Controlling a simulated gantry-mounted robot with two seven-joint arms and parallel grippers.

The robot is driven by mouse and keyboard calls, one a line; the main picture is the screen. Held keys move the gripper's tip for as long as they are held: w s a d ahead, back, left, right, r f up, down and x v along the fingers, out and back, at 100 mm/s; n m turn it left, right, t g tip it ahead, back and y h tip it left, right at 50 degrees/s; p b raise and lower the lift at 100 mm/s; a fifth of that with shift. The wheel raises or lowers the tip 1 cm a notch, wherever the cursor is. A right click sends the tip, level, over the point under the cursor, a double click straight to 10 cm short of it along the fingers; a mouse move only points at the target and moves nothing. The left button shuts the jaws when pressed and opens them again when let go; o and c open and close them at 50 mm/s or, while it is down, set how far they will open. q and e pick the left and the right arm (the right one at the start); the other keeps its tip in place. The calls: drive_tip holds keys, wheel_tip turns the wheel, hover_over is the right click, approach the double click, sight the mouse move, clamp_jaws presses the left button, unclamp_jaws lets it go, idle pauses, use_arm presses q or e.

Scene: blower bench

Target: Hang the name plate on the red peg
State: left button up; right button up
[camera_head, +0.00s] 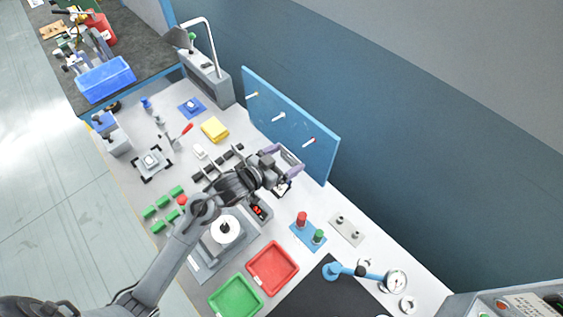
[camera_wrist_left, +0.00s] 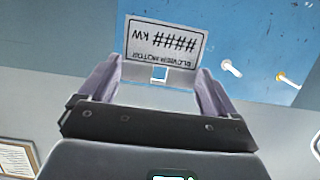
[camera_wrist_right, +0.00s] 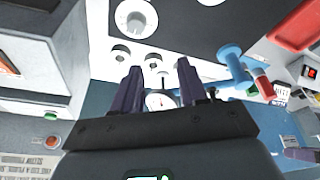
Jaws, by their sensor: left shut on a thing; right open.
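The name plate (camera_wrist_left: 163,45) is white with black print, reading upside down in the left wrist view, and has a small square hole near its edge. My left gripper (camera_wrist_left: 158,80) is shut on it and holds it in front of the blue peg board (camera_wrist_left: 222,35). In the head view the left gripper (camera_head: 292,160) is just in front of the board's near end. The red peg (camera_head: 309,141) is the nearest of three on the board; it is not visible in the left wrist view. My right gripper (camera_wrist_right: 158,82) is open and empty, outside the head view.
The white peg (camera_head: 279,116) and yellow peg (camera_head: 254,95) stick out farther along the board.

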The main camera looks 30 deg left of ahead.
use_arm(q)
drive_tip(key=shift+b+x, duration=0.9)
drive_tip(key=shift+x, duration=0.5)
drive_tip(key=w+b, duration=0.1)
drive_tip(key=w, duration=0.1)
drive_tip(key=w+d, duration=0.1)
drive_tip(key=w, duration=0.1)
drive_tip(key=shift+w+d+b, duration=0.1)
drive_tip(key=shift+d+b, duration=0.15)
drive_tip(key=shift+b, duration=0.15)
drive_tip(key=o, duration=0.7)
drive_tip(key=shift+o, duration=0.2)
